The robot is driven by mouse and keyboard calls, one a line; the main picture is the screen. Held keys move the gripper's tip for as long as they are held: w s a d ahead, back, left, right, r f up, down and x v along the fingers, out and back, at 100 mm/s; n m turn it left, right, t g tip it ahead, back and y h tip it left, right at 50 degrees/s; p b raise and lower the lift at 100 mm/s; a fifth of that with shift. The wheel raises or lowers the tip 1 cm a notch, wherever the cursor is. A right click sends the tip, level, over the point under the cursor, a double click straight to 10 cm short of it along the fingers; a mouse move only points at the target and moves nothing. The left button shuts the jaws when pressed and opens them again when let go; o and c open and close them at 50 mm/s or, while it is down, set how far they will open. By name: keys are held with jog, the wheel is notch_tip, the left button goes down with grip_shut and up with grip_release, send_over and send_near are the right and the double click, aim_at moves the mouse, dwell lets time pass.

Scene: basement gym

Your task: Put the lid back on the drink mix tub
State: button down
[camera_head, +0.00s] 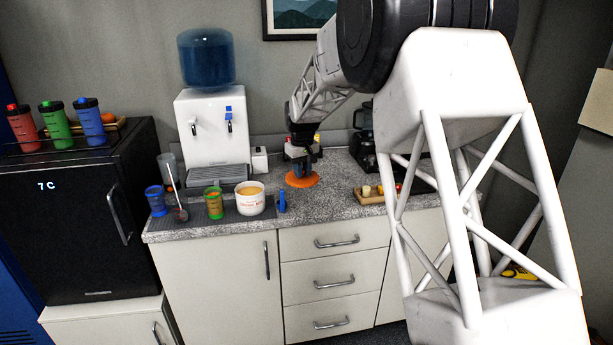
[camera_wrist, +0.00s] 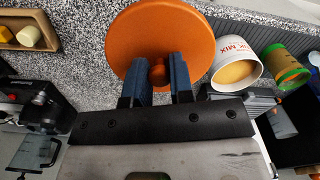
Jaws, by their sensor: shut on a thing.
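The drink mix tub (camera_head: 250,204) is white with red lettering and stands open on the counter, with orange-tan powder inside. In the wrist view the tub (camera_wrist: 237,66) is at the right of the lid. The round orange lid (camera_head: 302,180) has a knob in its middle. My gripper (camera_head: 301,168) is shut on this knob. In the wrist view the blue fingers of my gripper (camera_wrist: 159,75) sit on both sides of the knob, and the lid (camera_wrist: 140,35) lies ahead of them. I cannot tell whether the lid touches the counter. It is apart from the tub.
A green cup (camera_head: 214,204), a blue cup (camera_head: 156,201) and a spoon (camera_head: 179,205) are left of the tub. A small blue bottle (camera_head: 282,201) stands just right of it. A water dispenser (camera_head: 210,130) is behind. A wooden tray (camera_head: 370,197) is at the right.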

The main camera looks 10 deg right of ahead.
aim_at(292, 174)
jog(key=w+a, duration=0.1)
jog(key=w+a+r+n, duration=0.1)
jog(key=a, duration=0.1)
jog(key=shift+w, duration=0.1)
jog(key=w+a+n, duration=0.3)
jog(key=a+n, duration=0.4)
jog(key=w+a+n, duration=0.4)
jog(key=a+n, duration=0.3)
jog(key=shift+f, duration=0.45)
jog(key=shift+a, duration=0.1)
jog(key=shift+f, duration=0.15)
notch_tip(292, 174, down, 6)
dwell(0.7)
jog(key=shift+f, duration=0.2)
dwell(2.2)
